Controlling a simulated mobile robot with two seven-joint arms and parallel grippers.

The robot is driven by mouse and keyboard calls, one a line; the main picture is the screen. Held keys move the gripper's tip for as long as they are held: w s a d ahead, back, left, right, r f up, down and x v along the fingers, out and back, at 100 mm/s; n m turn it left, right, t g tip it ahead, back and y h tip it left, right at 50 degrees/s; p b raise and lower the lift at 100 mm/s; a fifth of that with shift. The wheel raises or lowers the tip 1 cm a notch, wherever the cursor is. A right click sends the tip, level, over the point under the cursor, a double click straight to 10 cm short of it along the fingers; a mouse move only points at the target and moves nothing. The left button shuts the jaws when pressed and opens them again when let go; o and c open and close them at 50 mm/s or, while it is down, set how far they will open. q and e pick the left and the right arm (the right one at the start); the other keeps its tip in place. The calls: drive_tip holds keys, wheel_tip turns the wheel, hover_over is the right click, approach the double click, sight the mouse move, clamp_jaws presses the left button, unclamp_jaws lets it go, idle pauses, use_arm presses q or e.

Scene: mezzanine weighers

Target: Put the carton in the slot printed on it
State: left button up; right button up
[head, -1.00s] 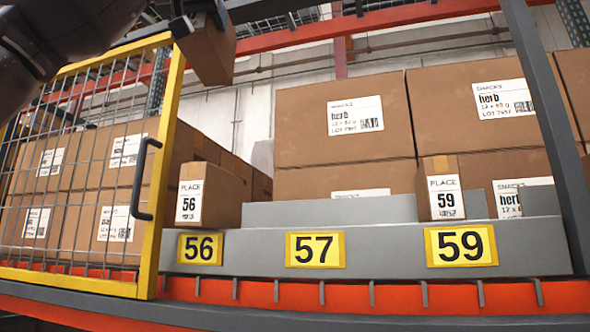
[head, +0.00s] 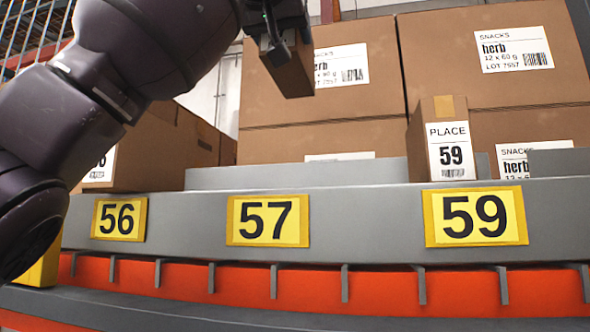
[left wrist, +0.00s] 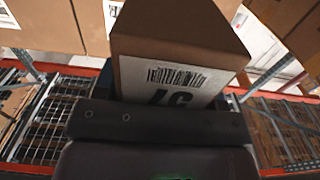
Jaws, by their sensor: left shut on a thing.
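My left gripper (head: 276,20) is shut on a brown carton (head: 288,66), held in the air above and behind the 57 plate (head: 268,220). In the left wrist view the held carton (left wrist: 180,35) shows a white label with a barcode and upside-down digits that look like 57, partly cut off by the gripper. The 57 slot, between grey dividers, shows no carton in it. A carton labelled PLACE 59 (head: 425,115) stands upright behind the 59 plate (head: 476,216). The carton behind the 56 plate (head: 119,218) is partly hidden by my left arm. My right gripper is out of view.
Large brown SNACKS herb boxes (head: 335,110) are stacked behind the slots. A grey front ledge (head: 370,205) and an orange beam (head: 380,284) run along the front. A grey upright divider (head: 560,162) stands at right.

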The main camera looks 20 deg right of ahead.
use_arm(q)
drive_tip(key=shift+a+f, duration=0.1)
drive_tip(key=shift+f, duration=0.35)
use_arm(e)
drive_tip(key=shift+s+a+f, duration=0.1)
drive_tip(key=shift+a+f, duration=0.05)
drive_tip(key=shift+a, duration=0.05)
use_arm(q)
drive_tip(key=shift+s+f+b, duration=0.2)
drive_tip(key=shift+f+b, duration=0.3)
drive_tip(key=shift+f, duration=7.3)
wheel_tip(320, 180, down, 3)
drive_tip(key=shift+f+b, duration=0.15)
drive_tip(key=shift+b, duration=0.95)
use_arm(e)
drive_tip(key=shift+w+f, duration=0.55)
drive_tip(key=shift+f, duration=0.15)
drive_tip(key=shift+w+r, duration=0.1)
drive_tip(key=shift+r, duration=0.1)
use_arm(q)
drive_tip(key=shift+a, duration=0.1)
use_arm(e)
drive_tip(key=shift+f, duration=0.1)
use_arm(q)
drive_tip(key=o, duration=1.2)
drive_tip(key=shift+f, duration=0.1)
